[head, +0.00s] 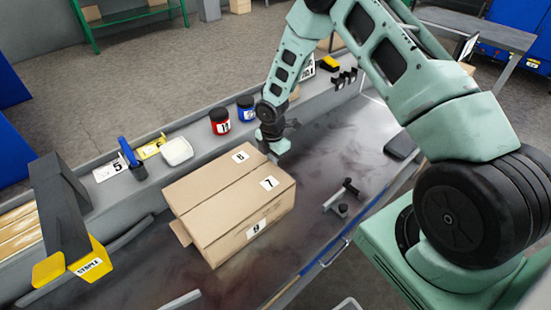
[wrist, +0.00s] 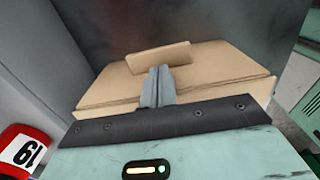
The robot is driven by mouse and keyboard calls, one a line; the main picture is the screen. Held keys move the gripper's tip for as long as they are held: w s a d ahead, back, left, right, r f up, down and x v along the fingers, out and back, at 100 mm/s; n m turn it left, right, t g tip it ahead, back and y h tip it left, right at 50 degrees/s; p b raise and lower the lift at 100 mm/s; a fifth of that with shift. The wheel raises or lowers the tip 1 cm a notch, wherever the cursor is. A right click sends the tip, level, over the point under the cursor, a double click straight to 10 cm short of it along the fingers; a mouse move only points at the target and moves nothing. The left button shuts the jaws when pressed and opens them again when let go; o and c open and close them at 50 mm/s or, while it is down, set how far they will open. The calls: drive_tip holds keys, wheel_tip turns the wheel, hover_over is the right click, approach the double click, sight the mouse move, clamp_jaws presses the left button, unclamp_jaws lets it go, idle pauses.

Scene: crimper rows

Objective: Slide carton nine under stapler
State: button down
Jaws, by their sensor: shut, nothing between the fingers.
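A brown carton (head: 226,196) lies on the dark bench top, with labels 8 and 7 on top and what looks like 9 on its front side. A small flap sticks out at its left end. The stapler (head: 75,225), a dark arm with a yellow head marked STAPLE, stands to its left. My gripper (head: 277,153) is at the carton's far right end, low by the bench. In the wrist view my shut, empty fingers (wrist: 158,86) overlap the tan carton (wrist: 205,68); whether they touch it, I cannot tell.
A red jar (head: 219,121), a blue jar (head: 245,108), a white dish (head: 176,151) and a blue-handled tool (head: 131,158) stand along the back ledge. A small metal fixture (head: 343,196) lies right of the carton. Bench between carton and stapler looks mostly clear, with a grey rail (head: 127,235).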

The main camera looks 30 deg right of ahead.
drive_tip(key=s+a+b, duration=0.2)
drive_tip(key=s+a, duration=0.1)
drive_tip(key=a, duration=1.5)
drive_tip(key=s+a+b, duration=0.3)
drive_tip(key=s+a, duration=0.1)
drive_tip(key=a, duration=1.4)
drive_tip(key=shift+a, duration=0.4)
drive_tip(key=shift+d, duration=0.1)
